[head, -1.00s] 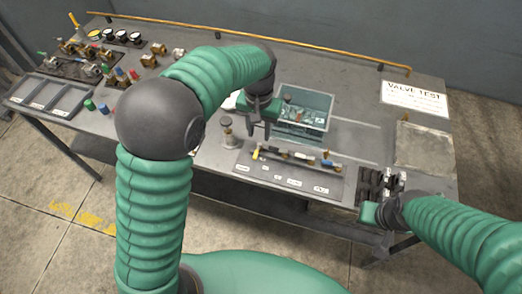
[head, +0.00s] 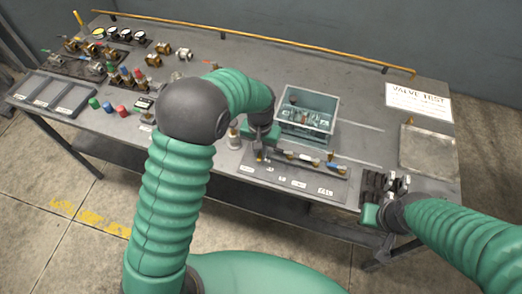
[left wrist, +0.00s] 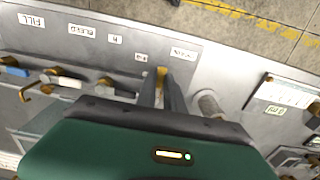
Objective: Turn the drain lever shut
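The valve manifold (head: 305,158) lies along the front of the bench above a row of labels, which also show in the left wrist view. The yellow drain lever (left wrist: 162,73) is at the manifold's end by the drain label (left wrist: 183,54). My left gripper (head: 259,155) is down over that end. In the left wrist view its two fingers (left wrist: 162,88) stand apart on either side of the lever; firm contact cannot be made out. The head view mostly hides the lever. My right gripper (head: 384,188) is low at the bench's front right; its fingers blend into dark parts there.
A grey-green bin (head: 328,127) with parts stands behind the manifold. A small cylinder post (head: 234,137) stands close left of my left gripper. Colored caps (head: 107,107), gauges and fittings fill the left side. A flat plate (head: 428,150) and a valve test sign (head: 418,101) are right.

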